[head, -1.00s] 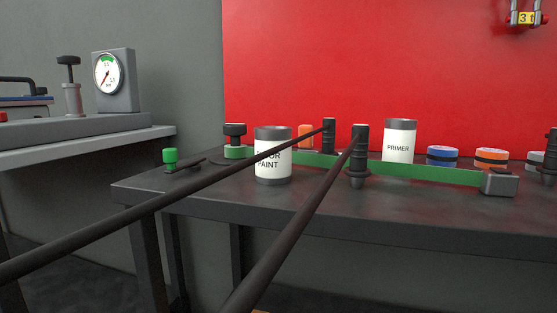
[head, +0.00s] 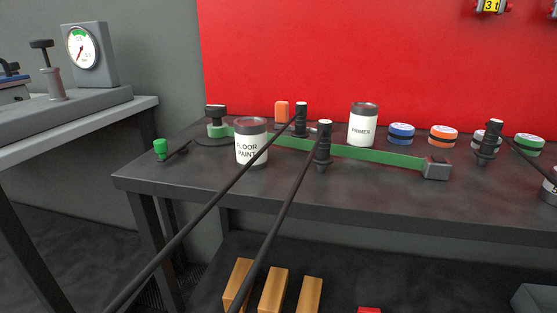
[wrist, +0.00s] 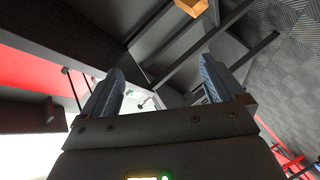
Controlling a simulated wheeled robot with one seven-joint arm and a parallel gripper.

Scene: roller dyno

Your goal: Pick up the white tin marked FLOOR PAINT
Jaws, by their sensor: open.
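The white tin marked FLOOR PAINT (head: 251,150) stands upright on the dark bench (head: 190,181), left of the middle in the head view. A dark slanting bar (head: 200,212) crosses in front of its right side and hides part of it. My gripper (wrist: 160,64) shows only in the wrist view. Its two blue-grey fingers are apart, with nothing visibly held. I cannot make out the tin in the wrist view.
A white PRIMER tin (head: 362,128) stands behind the green strip (head: 375,154). A second dark bar (head: 283,210) slants towards me. Several coloured round tins, including a blue one (head: 401,133), line the right. Wooden blocks (head: 272,290) lie below the bench.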

